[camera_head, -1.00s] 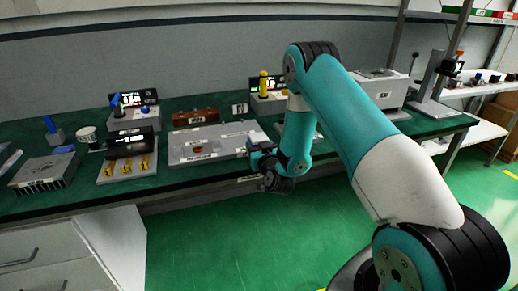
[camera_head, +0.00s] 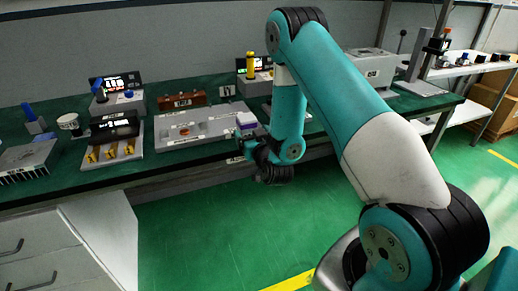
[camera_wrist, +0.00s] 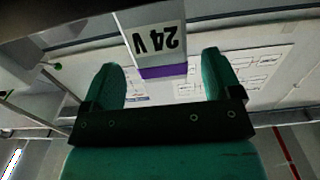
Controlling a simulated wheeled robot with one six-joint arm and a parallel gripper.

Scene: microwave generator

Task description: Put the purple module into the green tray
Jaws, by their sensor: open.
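The purple module (camera_wrist: 160,50) is a pale box with a "24 V" label and a purple band, seen close up in the wrist view. It also shows small in the head view (camera_head: 246,119), at the right end of the grey panel on the bench. My gripper (camera_wrist: 162,62) is open, with one green finger on each side of the module. I cannot tell whether the fingers touch it. In the head view my gripper (camera_head: 250,141) is at the bench's front edge, partly hidden by my arm. I cannot make out a green tray in either view.
The grey panel (camera_head: 190,131) lies on the green bench top. To its left are a plate with yellow parts (camera_head: 112,152), a black display and a finned heatsink (camera_head: 27,158). A brown block (camera_head: 182,100) and a device with a yellow knob (camera_head: 252,75) stand behind.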

